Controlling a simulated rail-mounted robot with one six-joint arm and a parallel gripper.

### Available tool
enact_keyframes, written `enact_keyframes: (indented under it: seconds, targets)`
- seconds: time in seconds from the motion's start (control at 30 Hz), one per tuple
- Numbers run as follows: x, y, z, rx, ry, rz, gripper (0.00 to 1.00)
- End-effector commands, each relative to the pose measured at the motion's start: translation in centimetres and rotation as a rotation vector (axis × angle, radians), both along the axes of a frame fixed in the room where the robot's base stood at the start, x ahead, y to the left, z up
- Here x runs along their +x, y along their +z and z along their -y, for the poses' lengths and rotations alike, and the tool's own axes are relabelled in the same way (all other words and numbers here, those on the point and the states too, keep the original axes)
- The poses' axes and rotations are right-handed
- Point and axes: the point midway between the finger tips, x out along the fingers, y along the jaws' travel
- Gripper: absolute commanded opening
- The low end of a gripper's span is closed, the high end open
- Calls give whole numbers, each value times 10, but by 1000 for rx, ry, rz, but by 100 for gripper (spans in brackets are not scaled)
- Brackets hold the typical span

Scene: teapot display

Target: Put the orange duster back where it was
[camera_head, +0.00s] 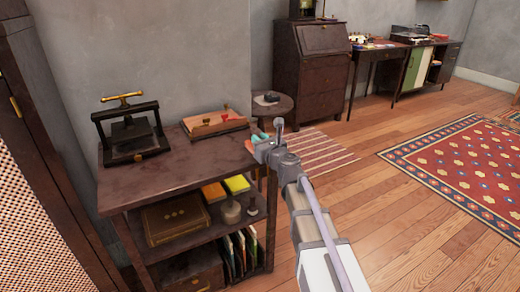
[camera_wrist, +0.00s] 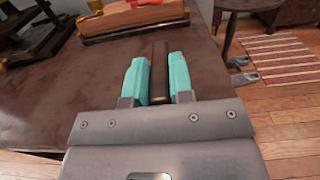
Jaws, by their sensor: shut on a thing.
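My gripper (camera_wrist: 159,70) is shut on a dark brown stick-like handle, which I take to be part of the duster (camera_wrist: 160,76). The handle stands between the two teal fingers in the wrist view. No orange duster head can be made out there. In the head view my gripper (camera_head: 262,137) is at the right end of the dark wooden shelf unit's top (camera_head: 185,158). What it holds is too small and covered to tell there. I cannot tell whether the handle touches the top.
A wooden box with red parts (camera_head: 214,124) lies near the back edge of the top, close to my gripper. A black press (camera_head: 130,130) stands at left. A small round table (camera_head: 272,106) is behind. The top's front middle is clear.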

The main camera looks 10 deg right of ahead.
Motion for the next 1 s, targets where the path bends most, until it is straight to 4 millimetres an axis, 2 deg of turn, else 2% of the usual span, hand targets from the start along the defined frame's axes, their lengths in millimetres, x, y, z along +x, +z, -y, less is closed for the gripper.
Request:
enact_keyframes:
  seconds: [0.13, 0.27, 0.3, 0.53, 0.73, 0.83, 1.0]
  targets:
    - [0, 3, 0, 0, 0, 0, 2]
    - [0, -2, 0, 0, 0, 0, 2]
    - [0, -1, 0, 0, 0, 0, 24]
    - [0, 0, 0, 0, 0, 0, 46]
    - [0, 0, 0, 0, 0, 0, 46]
    - [0, 7, 0, 0, 0, 0, 46]
    - [-35, 3, 9, 0, -2, 0, 46]
